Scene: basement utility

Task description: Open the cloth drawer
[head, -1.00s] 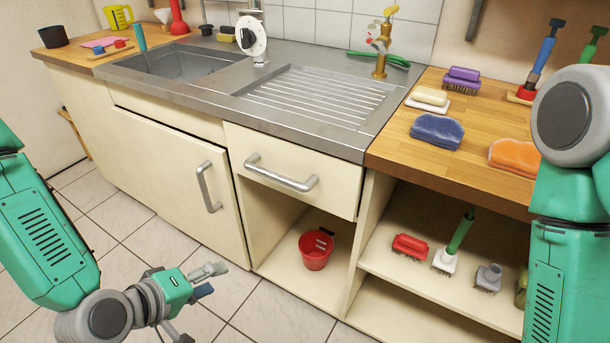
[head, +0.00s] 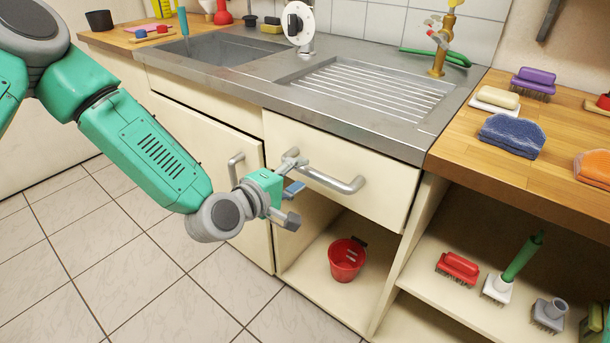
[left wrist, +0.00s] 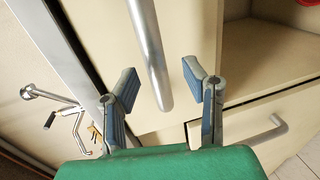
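The cloth drawer (head: 385,193) is the cream drawer front under the sink's draining board, and it looks closed. Its grey bar handle (head: 335,182) runs across the front. My left gripper (head: 293,190) is at the left end of this handle in the head view. In the left wrist view my left gripper (left wrist: 160,85) is open, its two blue-grey fingers spread on either side of the bar handle (left wrist: 150,45). The handle lies between the fingers with gaps on both sides. My right gripper is not in view.
The metal sink counter (head: 300,85) overhangs the drawer. Left of it is a cupboard door (head: 205,150) with its own handle (head: 235,172). Below is an open shelf with a red bucket (head: 346,262). Brushes such as the red one (head: 458,267) stand on the right shelf.

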